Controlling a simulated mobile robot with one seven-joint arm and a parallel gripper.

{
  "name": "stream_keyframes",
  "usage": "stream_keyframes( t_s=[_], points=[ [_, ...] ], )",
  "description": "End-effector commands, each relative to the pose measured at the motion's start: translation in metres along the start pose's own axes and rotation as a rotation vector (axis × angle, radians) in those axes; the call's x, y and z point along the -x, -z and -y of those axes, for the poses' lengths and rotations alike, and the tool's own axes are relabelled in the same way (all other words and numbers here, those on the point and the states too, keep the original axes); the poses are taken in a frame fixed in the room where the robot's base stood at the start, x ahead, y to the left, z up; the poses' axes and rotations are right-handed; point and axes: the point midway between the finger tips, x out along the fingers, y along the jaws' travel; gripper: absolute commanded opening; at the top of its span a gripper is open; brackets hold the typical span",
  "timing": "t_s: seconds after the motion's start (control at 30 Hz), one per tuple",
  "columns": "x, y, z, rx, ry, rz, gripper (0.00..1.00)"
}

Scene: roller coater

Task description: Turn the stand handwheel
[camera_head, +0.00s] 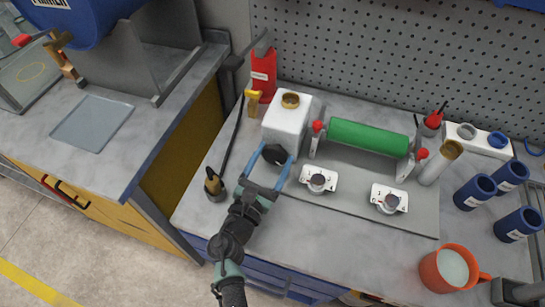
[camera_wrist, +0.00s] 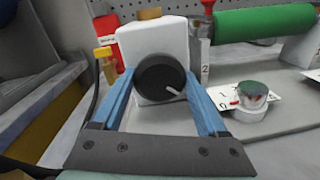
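A round black handwheel (camera_head: 275,154) is on the front face of a white box-shaped stand (camera_head: 288,121) with a brass cap on top. In the wrist view the handwheel (camera_wrist: 160,77) faces me and carries a short pale mark at its lower right. My gripper (camera_head: 277,152) has two blue fingers. In the wrist view the gripper (camera_wrist: 159,78) is open, with one finger on each side of the handwheel. The fingertips are very close to its rim; I cannot tell whether they touch it.
A green roller (camera_head: 368,136) is right of the stand. Two white plates with round knobs (camera_head: 318,179) (camera_head: 389,198) lie in front of it. A red bottle (camera_head: 263,75) stands behind, a dark pointed item (camera_head: 214,185) left. An orange mug (camera_head: 450,268) is at the front right.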

Motion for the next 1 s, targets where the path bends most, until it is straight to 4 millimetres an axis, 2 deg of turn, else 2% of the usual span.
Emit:
stream_keyframes(
  t_s=[0.03,0.2,0.57,1.0],
  points=[
    [0.0003,0.0001,-0.0005,0.0,-0.001,0.0,0.48],
    [0.0004,0.0001,-0.0007,0.0,-0.002,0.0,0.2],
    [0.0005,0.0014,-0.0009,-0.07,-0.002,-0.005,0.2],
    [0.0007,0.0026,-0.001,-0.425,0.003,-0.03,0.2]
  ],
)
